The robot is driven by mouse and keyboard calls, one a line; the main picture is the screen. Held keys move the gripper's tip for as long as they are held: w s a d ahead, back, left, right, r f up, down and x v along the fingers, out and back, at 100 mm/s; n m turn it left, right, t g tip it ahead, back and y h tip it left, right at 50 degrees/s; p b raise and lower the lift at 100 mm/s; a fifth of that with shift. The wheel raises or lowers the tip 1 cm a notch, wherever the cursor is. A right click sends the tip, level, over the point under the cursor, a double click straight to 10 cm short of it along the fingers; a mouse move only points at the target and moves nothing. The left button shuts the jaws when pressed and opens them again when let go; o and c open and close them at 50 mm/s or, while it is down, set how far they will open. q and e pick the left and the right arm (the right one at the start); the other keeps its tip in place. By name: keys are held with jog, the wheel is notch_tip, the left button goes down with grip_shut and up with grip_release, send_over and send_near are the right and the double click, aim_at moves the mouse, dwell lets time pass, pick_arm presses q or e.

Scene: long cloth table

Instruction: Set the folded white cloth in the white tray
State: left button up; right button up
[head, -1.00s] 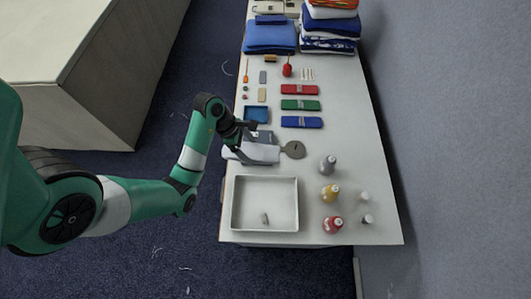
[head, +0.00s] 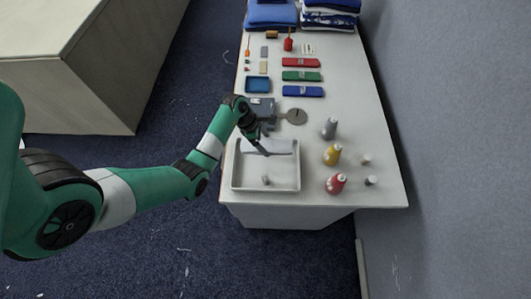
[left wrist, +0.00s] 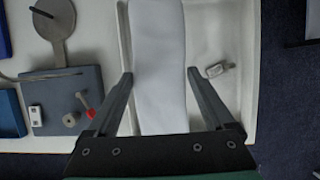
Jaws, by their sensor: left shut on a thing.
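The folded white cloth (head: 282,147) is at the far side of the white tray (head: 286,176), over its inside. In the left wrist view the cloth (left wrist: 158,62) is a long pale strip between my two fingers, with the tray (left wrist: 222,100) around and beneath it. My left gripper (head: 263,151) is shut on the cloth at the tray's far edge. Whether the cloth touches the tray floor I cannot tell. My right gripper is not in view.
A small light object (head: 265,180) lies in the tray. Grey (head: 329,128), yellow (head: 332,154) and red (head: 336,183) bottles stand to the right. A grey device (head: 262,106) with a round disc (head: 296,117) sits behind the tray, near a blue tray (head: 257,85).

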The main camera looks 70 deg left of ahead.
pick_arm(q)
notch_tip(320, 180, down, 3)
jog(key=shift+r, duration=0.2)
jog(key=shift+f+b, duration=0.75)
jog(key=shift+f, duration=1)
jog(key=shift+f, duration=0.15)
jog(key=o, duration=1.3)
jog(key=shift+o, duration=0.2)
jog(key=shift+r, duration=0.25)
jog(key=p+v, duration=0.3)
jog(key=v, duration=0.9)
jog(key=shift+s+p, duration=0.1)
jog(key=shift+p, duration=0.3)
jog(key=shift+f, duration=0.1)
